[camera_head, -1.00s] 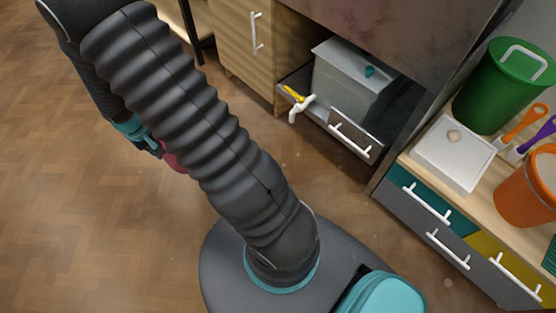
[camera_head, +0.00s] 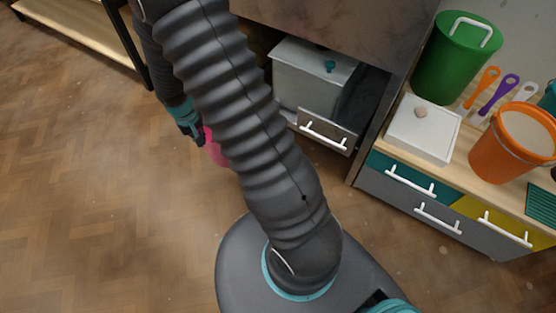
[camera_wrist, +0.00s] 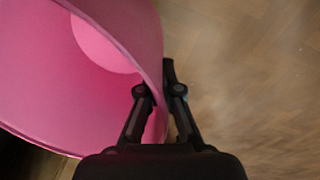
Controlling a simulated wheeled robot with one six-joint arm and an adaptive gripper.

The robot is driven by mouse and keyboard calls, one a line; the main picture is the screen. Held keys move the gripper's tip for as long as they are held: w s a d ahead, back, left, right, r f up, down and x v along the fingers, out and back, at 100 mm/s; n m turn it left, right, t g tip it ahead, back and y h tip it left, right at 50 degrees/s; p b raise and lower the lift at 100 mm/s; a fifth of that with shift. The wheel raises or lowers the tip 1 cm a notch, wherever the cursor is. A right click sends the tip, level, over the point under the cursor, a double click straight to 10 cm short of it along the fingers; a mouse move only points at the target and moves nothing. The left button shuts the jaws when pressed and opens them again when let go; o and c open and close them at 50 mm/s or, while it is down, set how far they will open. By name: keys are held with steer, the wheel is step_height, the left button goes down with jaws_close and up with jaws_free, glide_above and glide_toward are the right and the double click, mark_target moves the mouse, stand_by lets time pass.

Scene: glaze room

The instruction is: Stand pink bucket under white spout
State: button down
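The pink bucket (camera_head: 214,149) is mostly hidden behind my arm in the head view, held above the floor. In the wrist view the bucket (camera_wrist: 110,75) fills the upper left, and I look into its open, empty-looking inside. My gripper (camera_wrist: 160,90) has one finger on each side of the bucket's wall at the rim and is shut on it. In the head view my gripper (camera_head: 195,130) is at the bucket's left. The white spout is hidden behind my arm now. The grey tank (camera_head: 305,80) stands in the open bay to the right of my arm.
A low drawer front (camera_head: 326,132) with a white handle is below the tank. The wooden floor (camera_head: 90,180) at left is clear.

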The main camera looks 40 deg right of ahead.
mark_target(212, 153)
steer(key=f+m+b, duration=0.1)
steer(key=f, duration=0.1)
steer(key=s+f+m+b, duration=0.1)
steer(key=f, duration=0.1)
steer(key=s+d+f+m+b, duration=0.1)
steer(key=f, duration=0.1)
steer(key=shift+d+f+m+g, duration=0.1)
steer(key=shift+f+m+g, duration=0.2)
steer(key=shift+m, duration=0.1)
step_height(212, 153, down, 14)
steer(key=b, duration=0.3)
steer(key=w+d, duration=0.4)
steer(key=d, duration=0.8)
steer(key=shift+w+d+f+p, duration=0.2)
steer(key=shift+f+p, duration=0.1)
steer(key=shift+p, duration=0.05)
steer(key=shift+f, duration=0.2)
steer(key=c, duration=1.3)
jaws_free()
steer(key=shift+r, duration=0.2)
